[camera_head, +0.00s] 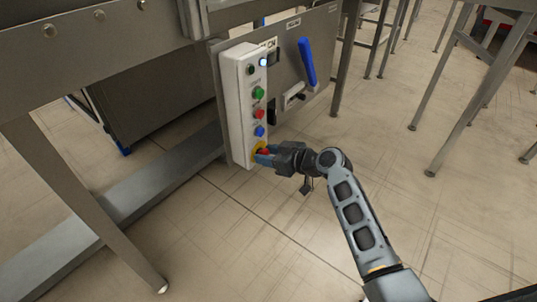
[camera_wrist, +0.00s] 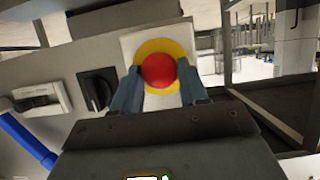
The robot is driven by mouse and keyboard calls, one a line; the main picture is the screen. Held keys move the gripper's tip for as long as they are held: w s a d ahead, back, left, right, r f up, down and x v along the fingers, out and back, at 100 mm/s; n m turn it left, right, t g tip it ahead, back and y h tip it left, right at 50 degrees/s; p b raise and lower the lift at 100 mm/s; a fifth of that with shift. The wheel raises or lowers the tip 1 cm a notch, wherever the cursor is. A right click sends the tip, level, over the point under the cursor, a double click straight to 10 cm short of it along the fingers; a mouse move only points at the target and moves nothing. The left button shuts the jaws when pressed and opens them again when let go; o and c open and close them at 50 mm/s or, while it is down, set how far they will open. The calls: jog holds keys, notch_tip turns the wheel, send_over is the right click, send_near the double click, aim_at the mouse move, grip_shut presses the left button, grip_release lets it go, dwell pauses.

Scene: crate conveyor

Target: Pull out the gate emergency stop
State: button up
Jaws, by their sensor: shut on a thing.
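The emergency stop is a red mushroom button (camera_wrist: 158,71) on a yellow round plate (camera_wrist: 165,47) at the bottom of a white control box. In the head view the button (camera_head: 265,152) is mostly hidden by my gripper. My gripper (camera_wrist: 158,84) is at the button, with one blue-grey finger on each side of the red head, shut on it. In the head view my gripper (camera_head: 264,156) reaches the box's lower end from the right. The pictures do not show clearly whether the button is pressed in or out.
The white control box (camera_head: 232,100) also carries green (camera_head: 257,93), red (camera_head: 258,114) and blue (camera_head: 259,131) buttons above. Right of it a metal panel has a blue lever (camera_head: 306,62) and a black rotary switch (camera_wrist: 97,88). Metal table legs stand around; the tiled floor is clear.

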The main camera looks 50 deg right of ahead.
grip_shut()
jog(key=shift+s+b, duration=0.3)
jog(key=shift+s, duration=0.4)
jog(key=o, duration=0.7)
grip_release()
jog(key=p+v, duration=0.2)
jog(key=v, duration=0.5)
jog(key=shift+s+r, duration=0.2)
jog(key=shift+s, duration=0.15)
jog(key=shift+f, duration=0.1)
